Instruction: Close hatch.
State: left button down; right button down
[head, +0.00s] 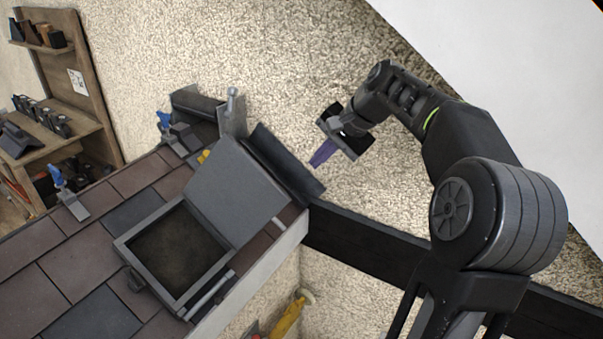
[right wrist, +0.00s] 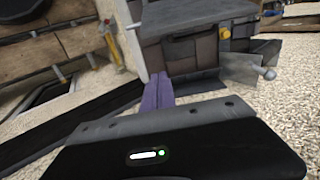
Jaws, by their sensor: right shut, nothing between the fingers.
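The roof hatch stands open in the head view. Its grey lid (head: 237,192) is swung up and back from the square frame (head: 132,245), and the dark opening (head: 180,250) is uncovered. My right gripper (head: 322,153), with purple fingers, is shut and empty. It is to the right of the lid and the roof's edge, over the pebbly ground, apart from the lid. In the right wrist view its purple fingers (right wrist: 158,94) point toward the roof's end; a grey panel (right wrist: 190,12) shows at the top there. My left gripper is not in view.
Brown and grey tiles (head: 90,205) cover the roof around the hatch. A dark curved ridge piece (head: 287,163) lies between the lid and my right gripper. A blue-handled tool (head: 68,190) rests on the tiles. A wooden shelf (head: 75,70) stands at the far left. A dark beam (head: 365,243) runs right.

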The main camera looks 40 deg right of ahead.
jog(key=w+a+f+p, duration=0.3)
jog(key=a+f, duration=0.1)
jog(key=f, duration=0.3)
jog(key=shift+w+a, duration=0.2)
jog(key=shift+a, duration=0.15)
dwell(0.5)
